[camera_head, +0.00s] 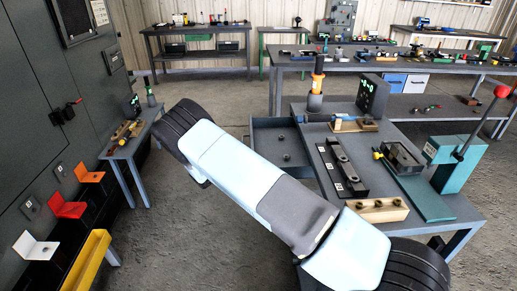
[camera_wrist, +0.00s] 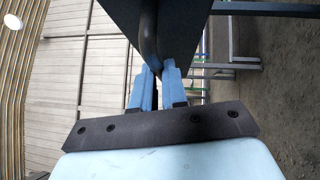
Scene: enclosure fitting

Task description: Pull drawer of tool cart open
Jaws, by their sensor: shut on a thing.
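The tool cart (camera_head: 430,212) is the grey bench-like unit at the right in the head view. Its grey drawer (camera_head: 272,138) stands out from its left side, so its inside shows, with small dark round things in it. In the wrist view the dark drawer front (camera_wrist: 185,28) is close ahead, with a dark curved handle (camera_wrist: 149,38). My gripper (camera_wrist: 155,75) has its blue fingers on either side of this handle, shut on it.
On the cart top stand an orange-and-black tool (camera_head: 317,85), a dark display box (camera_head: 372,97), a wooden block (camera_head: 377,210) and a teal lever press (camera_head: 457,165). A small side table (camera_head: 130,145) and dark cabinets stand left.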

